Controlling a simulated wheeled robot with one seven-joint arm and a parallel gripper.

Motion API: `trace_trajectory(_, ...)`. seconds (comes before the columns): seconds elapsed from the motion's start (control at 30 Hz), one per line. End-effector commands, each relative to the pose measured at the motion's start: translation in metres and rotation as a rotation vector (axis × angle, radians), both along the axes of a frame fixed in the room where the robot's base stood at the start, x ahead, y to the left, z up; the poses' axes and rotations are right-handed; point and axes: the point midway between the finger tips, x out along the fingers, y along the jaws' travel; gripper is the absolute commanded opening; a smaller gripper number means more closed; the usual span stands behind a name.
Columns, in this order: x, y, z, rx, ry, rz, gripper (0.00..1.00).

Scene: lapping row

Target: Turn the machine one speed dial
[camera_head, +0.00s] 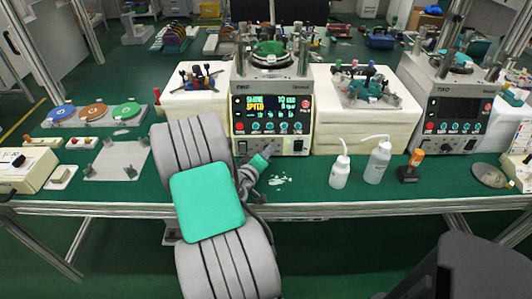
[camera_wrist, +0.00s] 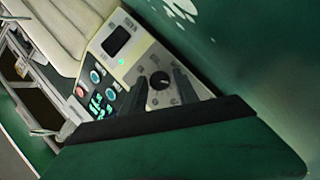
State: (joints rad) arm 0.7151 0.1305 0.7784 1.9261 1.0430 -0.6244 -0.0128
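The machine (camera_head: 271,100) in front of my arm has a lit display (camera_head: 271,108) and a row of teal knobs below it. In the head view my gripper (camera_head: 265,155) is close to the low front of this machine, with my arm reaching up from below. In the wrist view a black round dial (camera_wrist: 160,80) sits on the pale panel (camera_wrist: 143,65). My gripper's two dark fingers (camera_wrist: 163,87) are apart, one on each side of the dial in the picture. I cannot tell whether they touch it.
Two white bottles (camera_head: 378,162) and an orange-topped item (camera_head: 414,160) stand right of the gripper on the green bench. A second similar machine (camera_head: 450,97) is at the right. Left are coloured discs (camera_head: 95,112) and a metal plate (camera_head: 117,160).

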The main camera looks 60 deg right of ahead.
Motion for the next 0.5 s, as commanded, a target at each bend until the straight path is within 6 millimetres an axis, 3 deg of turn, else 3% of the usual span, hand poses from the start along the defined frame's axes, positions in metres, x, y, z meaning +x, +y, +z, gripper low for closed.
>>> trace_trajectory(0.1, 0.0002, 0.0003, -0.0001, 0.0, 0.0, 0.0, 0.36)
trace_trajectory(0.5, 0.0003, 0.0009, -0.0001, 0.001, -0.001, 0.0, 0.03)
